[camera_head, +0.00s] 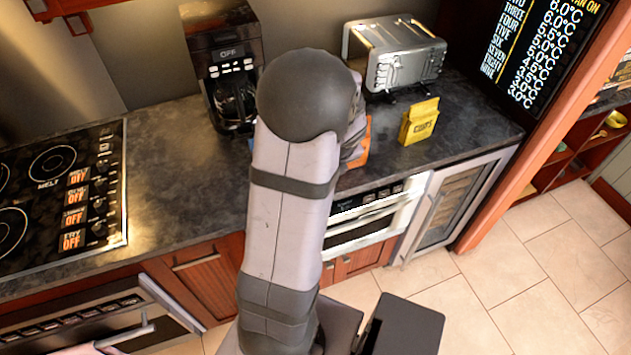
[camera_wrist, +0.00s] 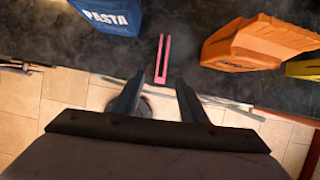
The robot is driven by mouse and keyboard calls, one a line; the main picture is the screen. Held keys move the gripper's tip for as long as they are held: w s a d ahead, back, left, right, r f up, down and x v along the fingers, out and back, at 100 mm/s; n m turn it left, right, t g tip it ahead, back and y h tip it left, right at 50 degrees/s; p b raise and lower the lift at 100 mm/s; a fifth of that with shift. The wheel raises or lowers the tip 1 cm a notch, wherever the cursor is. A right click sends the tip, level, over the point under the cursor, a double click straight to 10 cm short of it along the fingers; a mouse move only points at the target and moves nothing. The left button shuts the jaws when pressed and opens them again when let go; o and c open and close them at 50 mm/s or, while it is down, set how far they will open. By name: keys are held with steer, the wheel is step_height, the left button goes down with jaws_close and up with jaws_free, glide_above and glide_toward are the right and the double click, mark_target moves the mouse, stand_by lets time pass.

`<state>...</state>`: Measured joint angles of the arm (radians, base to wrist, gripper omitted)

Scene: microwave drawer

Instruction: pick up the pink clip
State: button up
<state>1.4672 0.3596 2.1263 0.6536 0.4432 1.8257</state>
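The pink clip (camera_wrist: 161,62) lies on the dark countertop in the wrist view, near the counter's front edge. It is long and narrow and points away from me. My gripper (camera_wrist: 160,88) is open, with its two dark fingers apart and nothing between them. The fingertips are just short of the clip's near end, and the clip lines up with the gap between them. I cannot tell how high the gripper is above the counter. In the head view my arm hides the clip and the gripper.
A blue pasta box (camera_wrist: 108,15) stands left of the clip, and an orange object (camera_wrist: 255,45) lies to its right. A yellow box (camera_head: 419,122) stands further right on the counter. A coffee maker (camera_head: 228,75) and a toaster (camera_head: 395,52) stand behind. A stovetop (camera_head: 60,195) is at left.

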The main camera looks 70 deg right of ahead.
steer(key=shift+s+x, duration=0.2)
steer(key=shift+x, duration=3.5)
jaws_close()
